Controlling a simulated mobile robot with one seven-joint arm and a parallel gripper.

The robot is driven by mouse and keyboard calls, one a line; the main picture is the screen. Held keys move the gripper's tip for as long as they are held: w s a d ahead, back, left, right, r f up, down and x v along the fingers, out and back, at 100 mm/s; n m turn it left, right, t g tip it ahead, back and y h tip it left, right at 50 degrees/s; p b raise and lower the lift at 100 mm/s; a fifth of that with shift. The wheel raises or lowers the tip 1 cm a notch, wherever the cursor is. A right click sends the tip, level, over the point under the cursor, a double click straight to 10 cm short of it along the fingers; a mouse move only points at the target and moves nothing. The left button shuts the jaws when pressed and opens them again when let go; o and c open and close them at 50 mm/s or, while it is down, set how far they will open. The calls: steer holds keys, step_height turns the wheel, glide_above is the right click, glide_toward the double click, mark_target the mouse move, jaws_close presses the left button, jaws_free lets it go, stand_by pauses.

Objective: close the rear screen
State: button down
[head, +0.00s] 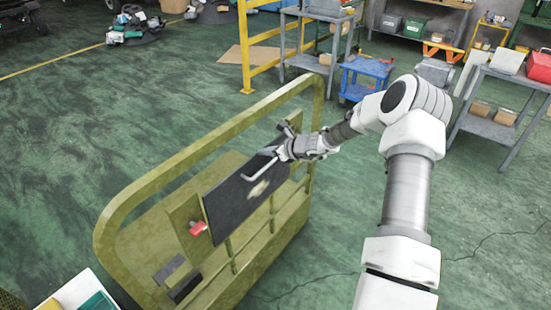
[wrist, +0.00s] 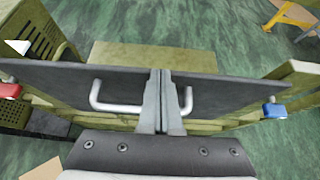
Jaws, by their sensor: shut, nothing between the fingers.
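The rear screen is a dark flat panel (head: 240,205) set at a slant in the olive frame (head: 135,185). It also spans the wrist view as a dark plate (wrist: 225,94). A pale U-shaped handle (head: 262,168) stands out from its face; in the wrist view the handle (wrist: 118,107) passes behind my fingers. My gripper (head: 281,150) is at the screen's upper right part. In the wrist view my gripper (wrist: 161,74) is shut and empty, its tips near the panel's edge. I cannot tell whether it touches the handle or panel.
A red clip (head: 198,228) sits at the screen's near end, and a blue clip (wrist: 275,109) shows at the right in the wrist view. A yellow rail (head: 245,50), a blue cart (head: 366,75) and a grey workbench (head: 500,100) stand behind.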

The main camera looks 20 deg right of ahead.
steer(key=shift+w+a+r, duration=0.1)
steer(key=shift+w+a, duration=0.25)
steer(key=shift+w, duration=0.2)
steer(key=shift+a+r, duration=0.1)
steer(key=shift+r, duration=0.05)
